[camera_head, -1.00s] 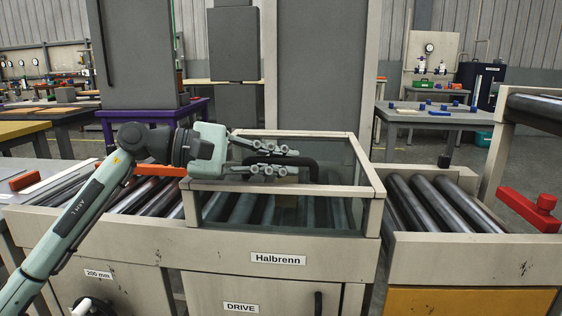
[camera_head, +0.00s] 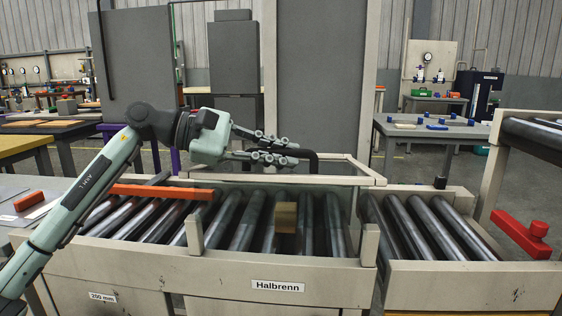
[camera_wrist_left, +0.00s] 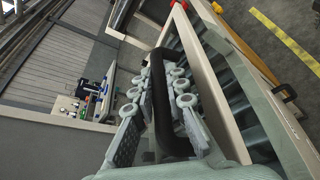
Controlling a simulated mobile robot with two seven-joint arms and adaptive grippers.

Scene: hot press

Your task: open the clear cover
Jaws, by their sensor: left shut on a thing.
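The clear cover (camera_head: 345,181) is a transparent panel in a beige frame over the roller conveyor. In the head view it is tilted up, its front edge raised off the two short front posts. Its black handle (camera_head: 302,153) is between the fingers of my left gripper (camera_head: 280,152), which is shut on it. In the left wrist view the black handle (camera_wrist_left: 160,105) runs between the fingers of the left gripper (camera_wrist_left: 158,88), with the cover's frame alongside. My right gripper is not in view.
A tan block (camera_head: 286,217) sits on the rollers under the cover. An orange bar (camera_head: 160,191) lies across the left rollers, and a red stop (camera_head: 522,234) stands at the right. Grey panels rise behind the conveyor. A table (camera_head: 432,128) with small blue parts is behind right.

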